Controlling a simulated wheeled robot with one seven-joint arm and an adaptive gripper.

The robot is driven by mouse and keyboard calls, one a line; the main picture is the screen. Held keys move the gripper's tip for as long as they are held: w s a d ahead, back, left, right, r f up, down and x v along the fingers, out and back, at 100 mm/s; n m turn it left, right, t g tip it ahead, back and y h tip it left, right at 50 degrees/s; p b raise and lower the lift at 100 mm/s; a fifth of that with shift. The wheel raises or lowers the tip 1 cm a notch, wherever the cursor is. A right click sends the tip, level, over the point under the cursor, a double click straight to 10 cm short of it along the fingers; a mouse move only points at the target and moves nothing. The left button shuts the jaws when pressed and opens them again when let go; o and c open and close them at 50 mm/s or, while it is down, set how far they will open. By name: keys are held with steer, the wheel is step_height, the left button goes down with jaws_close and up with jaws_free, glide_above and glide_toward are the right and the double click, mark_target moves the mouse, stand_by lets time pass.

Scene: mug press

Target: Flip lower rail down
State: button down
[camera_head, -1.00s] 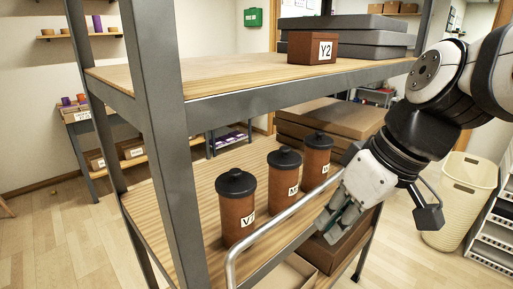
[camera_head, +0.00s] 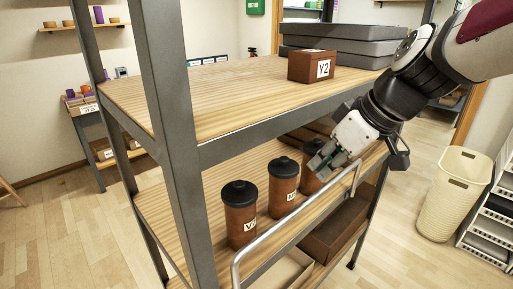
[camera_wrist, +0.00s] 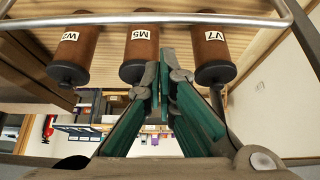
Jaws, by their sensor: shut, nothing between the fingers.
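The lower rail (camera_head: 297,214) is a bent grey metal bar along the front of the lower shelf, standing up above the shelf's edge. In the wrist view, which is upside down, the rail (camera_wrist: 150,20) crosses the picture in front of the canisters. My gripper (camera_head: 318,166) is shut and empty, in front of the far canister and partly hiding it. In the wrist view my gripper's fingertips (camera_wrist: 166,62) are apart from the rail in the picture, near the canister lids; depth to the rail is unclear.
Brown black-lidded canisters V7 (camera_head: 240,220) and M5 (camera_head: 283,190) stand behind the rail, with a third canister (camera_head: 309,183) beyond. The upper shelf (camera_head: 220,95) is above, holding box Y2 (camera_head: 312,66). A grey post (camera_head: 170,120) stands left. A cream basket (camera_head: 450,195) stands right.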

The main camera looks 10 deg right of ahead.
steer(key=b+x, duration=0.1)
steer(key=x, duration=0.9)
steer(key=shift+s+d+f+b, duration=0.1)
steer(key=shift+d+b, duration=0.05)
steer(key=shift+b, duration=0.75)
steer(key=shift+s+d+t+b, duration=0.1)
steer(key=shift+s+t+b, duration=0.2)
steer(key=shift+b, duration=0.15)
